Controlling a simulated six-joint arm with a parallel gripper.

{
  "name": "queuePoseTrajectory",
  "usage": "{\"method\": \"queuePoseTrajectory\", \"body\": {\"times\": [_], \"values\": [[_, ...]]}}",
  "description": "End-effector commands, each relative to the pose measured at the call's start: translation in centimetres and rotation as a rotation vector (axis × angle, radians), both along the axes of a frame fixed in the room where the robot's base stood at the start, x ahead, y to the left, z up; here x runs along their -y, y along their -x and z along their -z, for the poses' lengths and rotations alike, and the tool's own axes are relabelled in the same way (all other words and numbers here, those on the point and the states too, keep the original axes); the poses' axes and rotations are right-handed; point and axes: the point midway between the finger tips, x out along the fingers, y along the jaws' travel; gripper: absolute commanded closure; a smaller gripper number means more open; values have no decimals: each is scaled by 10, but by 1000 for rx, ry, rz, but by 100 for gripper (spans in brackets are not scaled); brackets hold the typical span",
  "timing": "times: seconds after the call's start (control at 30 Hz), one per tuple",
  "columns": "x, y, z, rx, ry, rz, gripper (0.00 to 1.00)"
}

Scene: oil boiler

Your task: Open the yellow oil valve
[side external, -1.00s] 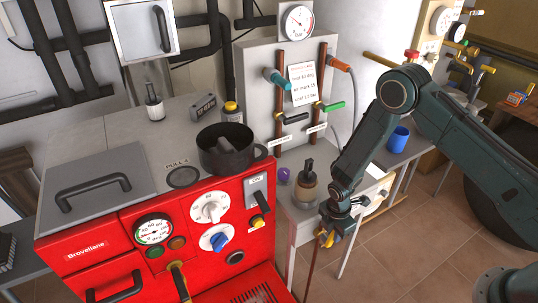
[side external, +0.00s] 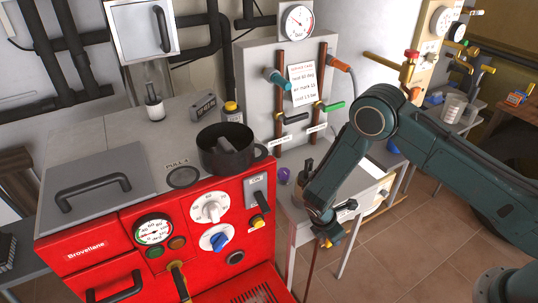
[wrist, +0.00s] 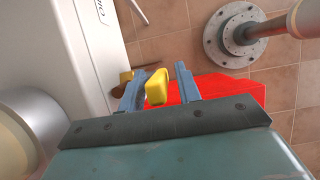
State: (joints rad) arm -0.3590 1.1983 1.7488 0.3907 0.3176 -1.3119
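The yellow oil valve handle (wrist: 156,87) shows in the wrist view between the two fingers of my gripper (wrist: 158,88). The left finger is close beside the handle and a gap shows at the right finger, so the gripper looks open around it. Contact on the left side cannot be told. A partly cut-off label reading "OIL" (wrist: 102,10) is on the white surface above left. In the side external view my gripper (side external: 328,240) is low in front of the small side table, and mostly hides the valve.
The red boiler (side external: 90,262) stands left of my gripper, with a black pot (side external: 226,160) on top. A white-topped side table (side external: 362,185) is behind my arm. Tiled floor (side external: 400,255) is open to the right. A round metal flange (wrist: 235,35) shows in the wrist view.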

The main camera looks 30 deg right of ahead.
Motion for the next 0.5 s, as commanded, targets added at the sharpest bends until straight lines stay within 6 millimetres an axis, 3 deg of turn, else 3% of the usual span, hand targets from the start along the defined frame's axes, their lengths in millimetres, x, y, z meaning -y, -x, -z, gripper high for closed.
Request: {"method": "queuePoseTrajectory", "body": {"times": [0.5], "values": [[-3,-1,-7,2,-2,-1,64]]}}
